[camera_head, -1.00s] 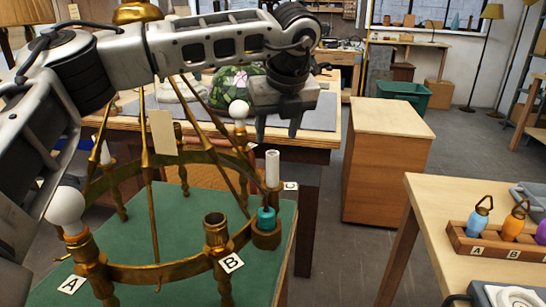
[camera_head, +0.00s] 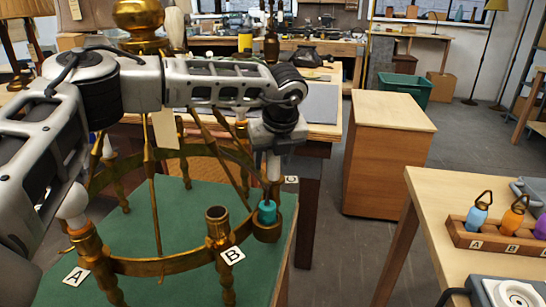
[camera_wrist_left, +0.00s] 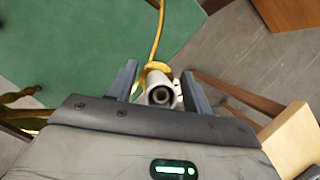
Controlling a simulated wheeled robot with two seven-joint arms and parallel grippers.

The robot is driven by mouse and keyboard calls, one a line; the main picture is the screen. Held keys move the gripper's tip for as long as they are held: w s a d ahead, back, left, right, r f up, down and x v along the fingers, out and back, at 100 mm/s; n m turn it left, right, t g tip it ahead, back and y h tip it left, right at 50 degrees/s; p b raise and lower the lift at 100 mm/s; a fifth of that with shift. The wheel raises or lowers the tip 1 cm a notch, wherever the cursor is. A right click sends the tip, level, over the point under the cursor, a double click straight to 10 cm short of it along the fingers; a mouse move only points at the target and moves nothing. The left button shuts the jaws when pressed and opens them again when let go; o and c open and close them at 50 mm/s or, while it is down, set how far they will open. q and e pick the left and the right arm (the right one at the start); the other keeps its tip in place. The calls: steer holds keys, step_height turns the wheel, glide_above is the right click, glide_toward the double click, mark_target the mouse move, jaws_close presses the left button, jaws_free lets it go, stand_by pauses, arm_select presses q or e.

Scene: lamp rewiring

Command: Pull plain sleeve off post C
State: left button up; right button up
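The brass ring frame (camera_head: 170,262) stands on a green mat (camera_head: 165,215). Post C (camera_head: 266,232) is at its right, by the C card (camera_head: 292,180), with a teal piece (camera_head: 267,212) in its cup. The plain white sleeve (camera_head: 273,166) stands upright above the teal piece. My left gripper (camera_head: 267,172) points down around the sleeve. In the left wrist view the sleeve's round open end (camera_wrist_left: 160,93) lies between the two fingers (camera_wrist_left: 160,82), with a gap at the left finger; contact at the right one is unclear. My right gripper is out of view.
Post B (camera_head: 217,228) is an empty brass cup left of post C. A wooden cabinet (camera_head: 388,160) and a side table with a bottle rack (camera_head: 490,240) stand to the right.

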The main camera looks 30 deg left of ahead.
arm_select(q)
steer(key=c, duration=1)
steer(key=shift+r, duration=0.1)
steer(key=shift+r+p, duration=2.35)
steer(key=shift+r, duration=2.6)
